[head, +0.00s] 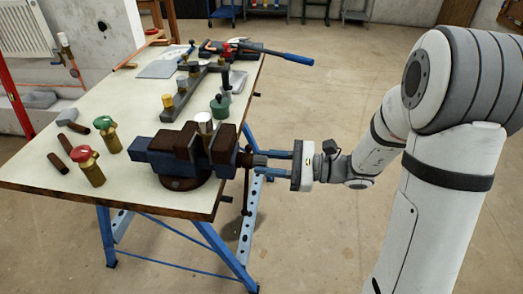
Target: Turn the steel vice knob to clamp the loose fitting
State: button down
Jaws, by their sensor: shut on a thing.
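The vice (183,157) stands at the near right edge of the table, dark blue with brown jaws. A fitting with a pale silver top (204,122) stands upright at its jaws; whether it is gripped I cannot tell. The steel vice knob (259,160) sticks out from the right end of the vice, with a dark bar hanging down beside it. My gripper (268,161) reaches in from the right with two blue fingers, level, and is shut on the knob. The fingertips partly hide the knob.
A blue-handled tool (285,56) overhangs the far right edge. The floor to the right is clear.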

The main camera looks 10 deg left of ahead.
jog(key=m+p, duration=0.6)
jog(key=p, duration=0.3)
jog(key=shift+r+m, duration=0.15)
jog(key=shift+m, duration=0.25)
jog(key=c, duration=1.4)
grip_release()
jog(key=shift+d+f+b, duration=0.1)
jog(key=shift+f+b, duration=0.2)
jog(key=shift+b, duration=0.15)
jog(key=shift+c, duration=0.2)
jog(key=shift+o, duration=0.8)
jog(key=shift+r, duration=0.1)
jog(key=d, duration=0.7)
jog(key=shift+p, duration=0.4)
jog(key=shift+s, duration=0.1)
